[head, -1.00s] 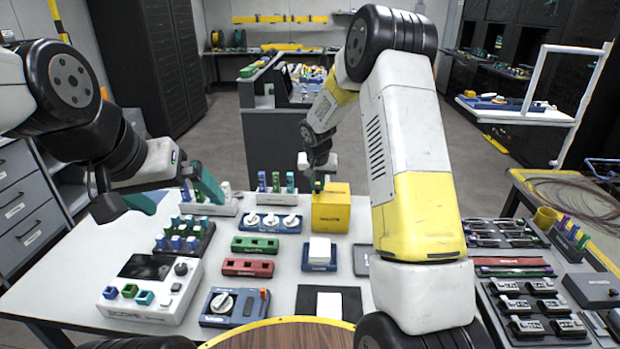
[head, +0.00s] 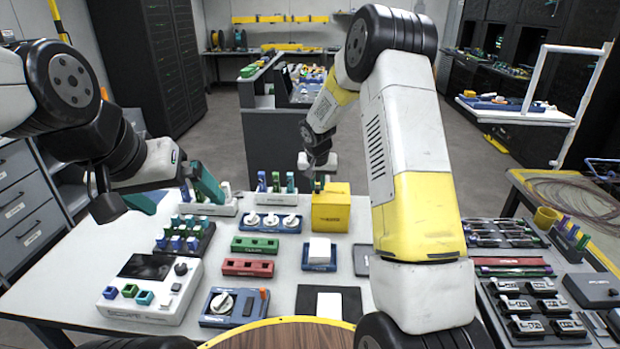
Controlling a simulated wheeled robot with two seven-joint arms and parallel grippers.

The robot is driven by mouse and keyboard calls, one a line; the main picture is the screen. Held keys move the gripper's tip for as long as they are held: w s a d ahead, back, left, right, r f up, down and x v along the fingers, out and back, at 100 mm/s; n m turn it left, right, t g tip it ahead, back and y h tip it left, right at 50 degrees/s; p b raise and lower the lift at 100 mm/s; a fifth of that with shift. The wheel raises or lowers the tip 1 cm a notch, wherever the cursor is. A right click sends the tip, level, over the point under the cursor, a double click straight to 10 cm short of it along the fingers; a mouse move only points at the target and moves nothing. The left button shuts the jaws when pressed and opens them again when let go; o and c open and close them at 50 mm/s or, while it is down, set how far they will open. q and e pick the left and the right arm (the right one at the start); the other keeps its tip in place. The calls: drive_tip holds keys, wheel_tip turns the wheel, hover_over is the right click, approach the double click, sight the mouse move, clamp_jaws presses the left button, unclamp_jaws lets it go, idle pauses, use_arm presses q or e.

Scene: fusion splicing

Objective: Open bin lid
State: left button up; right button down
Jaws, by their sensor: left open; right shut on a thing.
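The yellow bin (head: 331,213) stands toward the back of the white table, right of the middle row of trays. Its yellow lid (head: 338,188) is at its top; how far it is raised is hard to tell. My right gripper (head: 318,186) reaches down from behind to the bin's top left edge and is shut, seemingly on the lid; the exact contact is too small to see. My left gripper (head: 178,196) has teal fingers, is open and empty, and hovers above the table's left side, well apart from the bin.
A blue tray with white knobs (head: 270,222) and a rack of upright vials (head: 277,184) stand left of the bin. A blue holder with a white block (head: 319,254) is in front of it. A white scope device (head: 150,288) sits at front left.

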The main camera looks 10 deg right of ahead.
sight(347, 191)
drive_tip(key=d, duration=0.3)
drive_tip(key=s+d, duration=0.1)
drive_tip(key=d, duration=0.5)
drive_tip(key=shift+s+d, duration=0.15)
drive_tip(key=shift+s, duration=0.25)
drive_tip(key=c, duration=1.4)
unclamp_jaws()
drive_tip(key=v, duration=0.7)
drive_tip(key=shift+s+r, duration=0.2)
drive_tip(key=shift+r, duration=0.15)
